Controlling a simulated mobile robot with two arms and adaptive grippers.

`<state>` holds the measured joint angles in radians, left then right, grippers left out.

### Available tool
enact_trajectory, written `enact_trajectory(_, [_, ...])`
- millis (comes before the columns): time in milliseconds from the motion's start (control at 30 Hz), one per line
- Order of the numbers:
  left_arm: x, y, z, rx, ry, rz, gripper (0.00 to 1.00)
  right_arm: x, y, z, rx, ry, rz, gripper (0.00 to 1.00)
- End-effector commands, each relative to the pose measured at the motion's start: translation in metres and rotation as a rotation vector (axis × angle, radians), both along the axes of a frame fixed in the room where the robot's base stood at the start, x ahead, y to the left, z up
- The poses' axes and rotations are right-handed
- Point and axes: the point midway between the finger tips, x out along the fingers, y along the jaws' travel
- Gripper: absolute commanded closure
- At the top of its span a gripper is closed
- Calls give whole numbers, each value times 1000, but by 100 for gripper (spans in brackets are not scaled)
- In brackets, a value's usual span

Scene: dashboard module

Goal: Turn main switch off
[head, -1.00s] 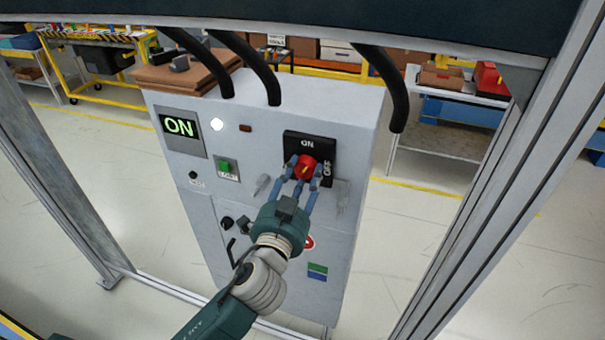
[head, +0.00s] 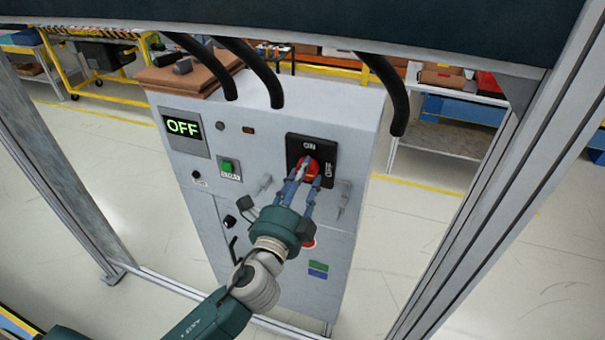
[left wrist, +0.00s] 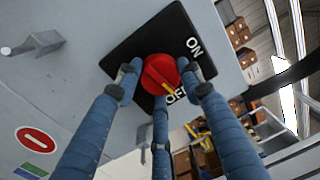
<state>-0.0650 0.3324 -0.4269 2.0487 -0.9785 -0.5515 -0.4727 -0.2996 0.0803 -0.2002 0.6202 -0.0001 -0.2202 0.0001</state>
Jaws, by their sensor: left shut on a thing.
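The main switch is a red rotary knob (head: 307,170) on a black plate (head: 327,152) marked ON and OFF, on the front of a grey cabinet. My left gripper (head: 309,178) is shut on the red knob, and its fingers partly hide it in the head view. In the left wrist view, the blue fingers surround the red knob (left wrist: 158,76), and its yellow mark points toward the OFF label. The display (head: 184,127) on the cabinet reads OFF, and the round lamp (head: 220,126) beside it is dark. My right gripper is not in view.
A green button (head: 228,166) and metal handles (head: 343,198) are on the cabinet front. Black cables (head: 380,85) hang down to its top. Metal frame posts (head: 490,180) stand at both sides. Open floor lies around the cabinet.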

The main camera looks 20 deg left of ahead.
Motion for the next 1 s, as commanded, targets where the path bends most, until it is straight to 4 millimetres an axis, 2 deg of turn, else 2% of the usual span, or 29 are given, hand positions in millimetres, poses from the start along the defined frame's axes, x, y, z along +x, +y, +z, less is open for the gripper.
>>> enact_trajectory(33, [0,-4,6,31,-10,-11,88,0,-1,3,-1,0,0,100])
enact_trajectory(400, [-1,-4,2,180,-13,-10,88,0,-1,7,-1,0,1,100])
enact_trajectory(933, [-1,-5,-1,203,-8,-12,88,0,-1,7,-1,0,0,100])
enact_trajectory(967, [-1,-5,-1,202,-8,-12,60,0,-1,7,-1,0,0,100])
enact_trajectory(1000, [-1,-5,-2,202,-8,-13,52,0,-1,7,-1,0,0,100])
